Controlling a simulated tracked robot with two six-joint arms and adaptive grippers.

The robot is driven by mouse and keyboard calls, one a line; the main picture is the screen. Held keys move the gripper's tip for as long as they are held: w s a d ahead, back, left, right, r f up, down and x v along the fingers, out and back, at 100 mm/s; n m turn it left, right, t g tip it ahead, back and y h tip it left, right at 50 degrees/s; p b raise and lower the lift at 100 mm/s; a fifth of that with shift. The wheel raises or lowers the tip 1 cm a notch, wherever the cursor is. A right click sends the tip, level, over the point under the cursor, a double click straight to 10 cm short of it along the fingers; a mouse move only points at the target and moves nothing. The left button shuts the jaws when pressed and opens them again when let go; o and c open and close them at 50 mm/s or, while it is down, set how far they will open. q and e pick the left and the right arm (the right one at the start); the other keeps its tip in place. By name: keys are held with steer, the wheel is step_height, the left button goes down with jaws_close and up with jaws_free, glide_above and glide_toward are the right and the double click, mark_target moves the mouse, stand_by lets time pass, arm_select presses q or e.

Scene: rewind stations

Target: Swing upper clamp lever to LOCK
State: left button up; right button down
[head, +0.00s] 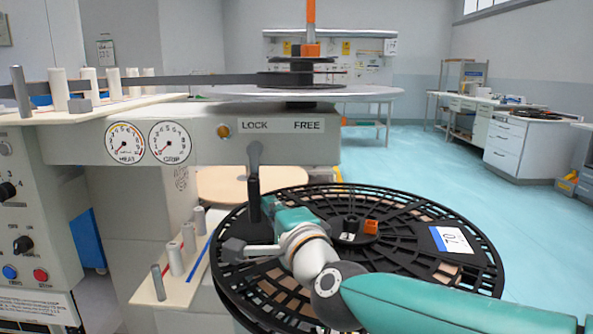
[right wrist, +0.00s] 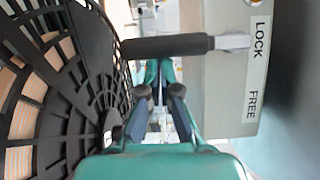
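The clamp lever has a grey arm (head: 255,157) and a black handle (head: 254,197) hanging upright below the LOCK word of the LOCK/FREE label (head: 280,126). In the right wrist view the black handle (right wrist: 165,47) crosses just ahead of my fingertips. My right gripper (head: 274,212) is on the handle's right side. In the right wrist view my right gripper (right wrist: 159,68) has its fingertips together, with the handle outside them. They look against or very near it; contact is unclear. My left gripper is not in view.
A large black slotted reel (head: 470,225) lies under my right arm, close to the gripper. A round plate (head: 350,94) is above the label. A shelf with white posts (head: 168,290) stands at lower left. Gauges (head: 125,142) are left of the label. Open floor (head: 540,230) lies right.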

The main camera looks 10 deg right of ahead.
steer(key=s+d, duration=0.7)
steer(key=s, duration=0.2)
steer(key=shift+b, duration=0.45)
steer(key=shift+s+d+f, duration=0.1)
